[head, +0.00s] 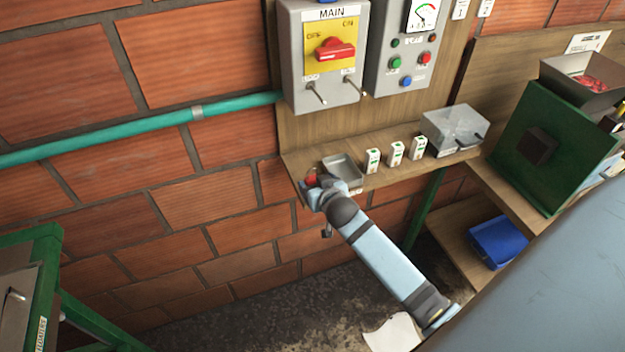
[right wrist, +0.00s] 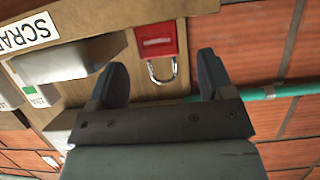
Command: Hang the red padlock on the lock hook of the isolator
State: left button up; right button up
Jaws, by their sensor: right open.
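The red padlock (head: 311,181) lies on the left end of the wooden shelf, partly hidden by my right gripper (head: 320,187). In the right wrist view the padlock (right wrist: 157,41) lies ahead of the open, empty fingers (right wrist: 162,82), its metal shackle pointing back towards them. The fingers stand to either side of the shackle line, and the padlock's body is beyond their tips. The grey isolator (head: 291,53) marked MAIN hangs on the board above, with a red handle (head: 335,49) on a yellow plate. Two metal hooks (head: 317,93) (head: 353,87) stick out at its bottom. My left gripper is out of view.
A grey tray (head: 351,164) sits just right of the padlock, then several small white boxes (head: 396,154) and a metal box (head: 452,130). A control box (head: 384,78) hangs right of the isolator.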

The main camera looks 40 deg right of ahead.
aim_at(314, 180)
jog(key=x, duration=0.4)
jog(key=shift+w, duration=0.15)
jog(key=shift+c, duration=1.3)
jog(key=c, duration=0.8)
notch_tip(314, 180, up, 9)
jog(key=shift+b, duration=0.45)
jog(key=s+a+r+n+y, duration=0.2)
jog(key=s+a+r, duration=0.3)
jog(key=s+a, duration=0.6)
jog(key=shift+s+a+n+y, duration=0.35)
jog(key=shift+a+y, duration=0.15)
jog(key=shift+a, duration=0.3)
